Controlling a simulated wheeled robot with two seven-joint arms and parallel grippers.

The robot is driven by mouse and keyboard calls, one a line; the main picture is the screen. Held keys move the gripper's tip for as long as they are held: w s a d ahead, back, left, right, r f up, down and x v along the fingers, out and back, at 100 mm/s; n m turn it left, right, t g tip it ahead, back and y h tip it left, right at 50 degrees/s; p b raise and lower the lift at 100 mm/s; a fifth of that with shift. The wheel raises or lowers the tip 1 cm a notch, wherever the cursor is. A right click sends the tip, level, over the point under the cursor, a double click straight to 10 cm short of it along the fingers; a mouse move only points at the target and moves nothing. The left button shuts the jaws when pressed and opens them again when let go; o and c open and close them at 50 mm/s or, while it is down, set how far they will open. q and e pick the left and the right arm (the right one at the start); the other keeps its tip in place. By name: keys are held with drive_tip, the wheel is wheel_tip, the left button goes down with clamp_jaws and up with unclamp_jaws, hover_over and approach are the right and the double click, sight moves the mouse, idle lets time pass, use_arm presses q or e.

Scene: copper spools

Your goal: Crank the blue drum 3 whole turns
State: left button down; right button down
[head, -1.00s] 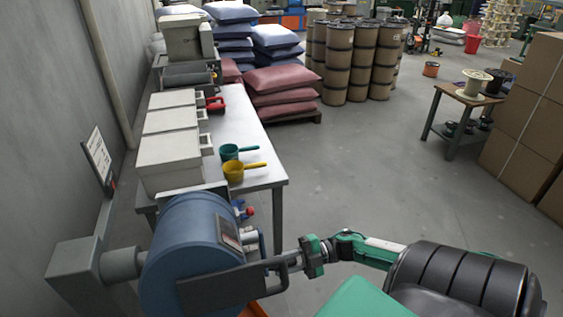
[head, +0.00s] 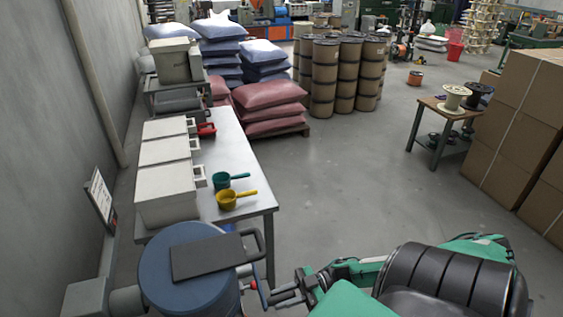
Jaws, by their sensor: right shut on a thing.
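The blue drum (head: 190,286) lies on a horizontal axle at the lower left, with a dark flat hatch (head: 205,257) facing up and a bent dark bar (head: 262,243) at the hatch's right end. My right gripper (head: 284,292) is just right of the drum, low in the picture, shut on the crank handle. The grip itself is small and partly hidden. A red piece (head: 262,294) shows between the drum and the gripper. The drum's lower part is cut off by the picture's edge. My left gripper is not in view.
A steel table (head: 236,157) behind the drum holds pale bins (head: 165,195), a green scoop (head: 221,180) and a yellow scoop (head: 227,200). A grey wall (head: 45,130) stands close on the left. Cardboard boxes (head: 520,130) stand right. The middle floor is clear.

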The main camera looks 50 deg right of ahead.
wheel_tip(320, 180, up, 2)
drive_tip(key=shift+s+a+r+m+p, duration=0.1)
drive_tip(key=shift+r+m+p, duration=0.05)
drive_tip(key=shift+m+p, duration=0.4)
drive_tip(key=shift+s+r+m+p, duration=0.1)
drive_tip(key=shift+m+p, duration=0.2)
drive_tip(key=shift+m, duration=0.35)
drive_tip(key=shift+w+r+m+p, duration=0.1)
drive_tip(key=shift+r+m+p, duration=0.25)
drive_tip(key=shift+m, duration=0.15)
drive_tip(key=c, duration=1.2)
unclamp_jaws()
drive_tip(key=shift+o, duration=0.2)
